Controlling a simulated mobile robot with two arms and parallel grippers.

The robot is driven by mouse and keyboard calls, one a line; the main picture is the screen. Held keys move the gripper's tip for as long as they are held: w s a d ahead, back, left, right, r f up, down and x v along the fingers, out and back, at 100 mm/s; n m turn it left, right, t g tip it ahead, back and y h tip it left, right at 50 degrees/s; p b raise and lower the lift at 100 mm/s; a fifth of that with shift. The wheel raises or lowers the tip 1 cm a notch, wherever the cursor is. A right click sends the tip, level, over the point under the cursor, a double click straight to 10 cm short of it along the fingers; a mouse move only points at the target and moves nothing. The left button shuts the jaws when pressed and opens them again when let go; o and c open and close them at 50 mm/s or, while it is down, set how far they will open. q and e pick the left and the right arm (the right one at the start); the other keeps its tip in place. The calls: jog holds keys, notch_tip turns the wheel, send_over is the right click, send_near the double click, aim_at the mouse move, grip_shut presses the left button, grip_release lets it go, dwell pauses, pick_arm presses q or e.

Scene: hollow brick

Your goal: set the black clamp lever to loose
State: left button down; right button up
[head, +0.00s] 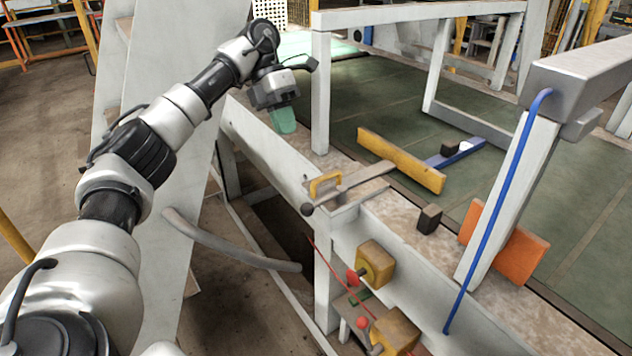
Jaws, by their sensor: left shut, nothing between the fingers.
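A lever with a dark round knob (307,209) at its near end sits on the corner of the pale metal frame, in the middle of the head view. Its flat grey bar (360,184) runs up and to the right from the knob, beside a small yellow bracket (325,183). I take this for the clamp lever; whether it stands at loose or tight I cannot tell. My left gripper (284,121) has green fingertips, points down and is shut and empty. In the picture it is above and left of the lever, apart from it. My right gripper is out of view.
A yellow bar (402,160), a blue bar (455,153) and a black block (430,218) lie right of the lever. An orange plate (503,243) leans by a pale post with a blue cable. Yellow boxes with red knobs (375,263) are below. A grey curved bar (230,246) sticks out lower left.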

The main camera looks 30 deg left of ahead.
pick_arm(q)
jog(key=p, duration=0.3)
send_near(312, 187)
jog(key=s+d+f, duration=0.1)
jog(key=d+f, duration=0.1)
jog(key=s+d+f, duration=0.1)
jog(key=d+f, duration=0.1)
jog(key=s+d+f, duration=0.2)
jog(key=shift+d+f, duration=0.1)
jog(key=shift+d, duration=0.1)
jog(key=shift+w, duration=0.1)
